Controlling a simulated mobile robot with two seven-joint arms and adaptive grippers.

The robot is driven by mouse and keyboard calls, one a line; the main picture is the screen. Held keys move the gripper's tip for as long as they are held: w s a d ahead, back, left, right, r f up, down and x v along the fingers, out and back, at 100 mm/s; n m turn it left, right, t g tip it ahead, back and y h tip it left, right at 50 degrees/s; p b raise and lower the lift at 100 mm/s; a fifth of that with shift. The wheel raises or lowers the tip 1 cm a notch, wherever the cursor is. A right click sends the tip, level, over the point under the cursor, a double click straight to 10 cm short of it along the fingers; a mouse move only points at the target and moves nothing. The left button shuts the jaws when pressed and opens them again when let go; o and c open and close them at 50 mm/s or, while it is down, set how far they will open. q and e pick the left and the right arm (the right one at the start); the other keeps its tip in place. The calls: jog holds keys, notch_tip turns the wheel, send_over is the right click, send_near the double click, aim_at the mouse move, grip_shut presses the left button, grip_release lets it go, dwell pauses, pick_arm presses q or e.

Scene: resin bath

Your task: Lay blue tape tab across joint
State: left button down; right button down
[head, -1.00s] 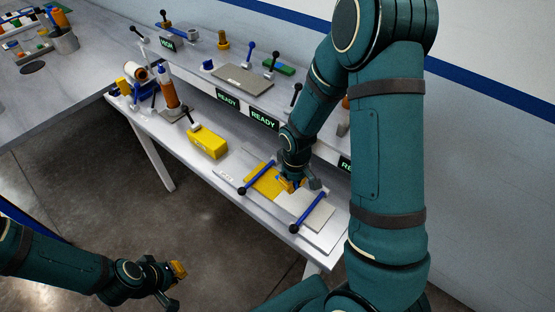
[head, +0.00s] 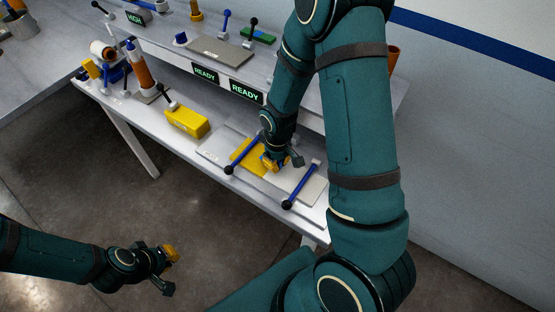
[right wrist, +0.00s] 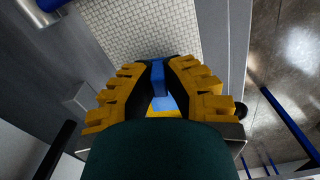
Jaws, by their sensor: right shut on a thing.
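My right gripper (head: 273,164) is low over the fixture plate (head: 213,153), where a yellow sheet (head: 249,150) and a pale woven-looking sheet (head: 300,186) lie side by side. The gripper and arm hide much of the joint. In the right wrist view the right gripper (right wrist: 158,80) is shut on a small blue tab (right wrist: 157,74). A lighter blue patch (right wrist: 164,103) and some yellow show between the fingers; whether the tab touches the sheets I cannot tell. My left gripper (head: 171,270) is open and empty, low at the left, clear of the bench.
Two blue clamp bars (head: 301,186) with black knobs cross the sheets, one on each side of my right gripper. A yellow block (head: 187,122) and an orange-brown bottle (head: 140,70) stand further left. A raised shelf with READY signs (head: 245,92) runs behind.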

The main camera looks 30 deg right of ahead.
jog(key=shift+f, duration=0.6)
jog(key=shift+f+b, duration=0.5)
jog(key=shift+b, duration=0.15)
jog(key=c, duration=1)
grip_release()
jog(key=shift+r, duration=0.1)
notch_tip(320, 180, up, 12)
